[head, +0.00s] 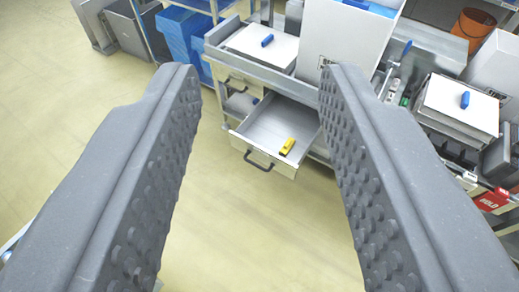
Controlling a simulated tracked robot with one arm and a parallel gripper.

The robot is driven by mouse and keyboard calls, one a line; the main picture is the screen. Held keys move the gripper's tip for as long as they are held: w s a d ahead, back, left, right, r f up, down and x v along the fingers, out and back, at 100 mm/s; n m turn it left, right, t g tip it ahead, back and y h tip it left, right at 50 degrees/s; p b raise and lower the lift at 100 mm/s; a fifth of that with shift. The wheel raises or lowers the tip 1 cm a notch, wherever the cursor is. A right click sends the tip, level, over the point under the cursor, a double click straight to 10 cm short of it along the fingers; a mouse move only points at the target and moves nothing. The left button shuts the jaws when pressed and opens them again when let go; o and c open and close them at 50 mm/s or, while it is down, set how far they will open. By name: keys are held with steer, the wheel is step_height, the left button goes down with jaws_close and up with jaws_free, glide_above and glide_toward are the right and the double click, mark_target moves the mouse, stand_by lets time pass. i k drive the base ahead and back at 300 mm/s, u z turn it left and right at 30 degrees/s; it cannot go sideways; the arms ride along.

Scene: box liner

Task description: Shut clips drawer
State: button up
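An open drawer (248,145) sticks out of the grey bench unit below the worktop, with a dark bar handle (258,162) on its cream front. I cannot read any label on it, so I cannot tell that it is the clips drawer. A yellow object (287,147) lies inside near the front. Another drawer (238,82) above it looks shut, with its own dark handle. My gripper (265,85) is open and empty, its two studded grey fingers wide apart in the foreground. The drawer shows between the fingers, farther off, and the right finger hides part of the bench.
A white box (340,35) and a white-topped case with a blue handle (267,41) sit on the worktop. A red sign (492,200) hangs at right. The yellowish floor (60,120) at left is clear.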

mark_target(277, 118)
steer(key=z, duration=0.1)
steer(key=i, duration=1)
steer(key=z, duration=0.3)
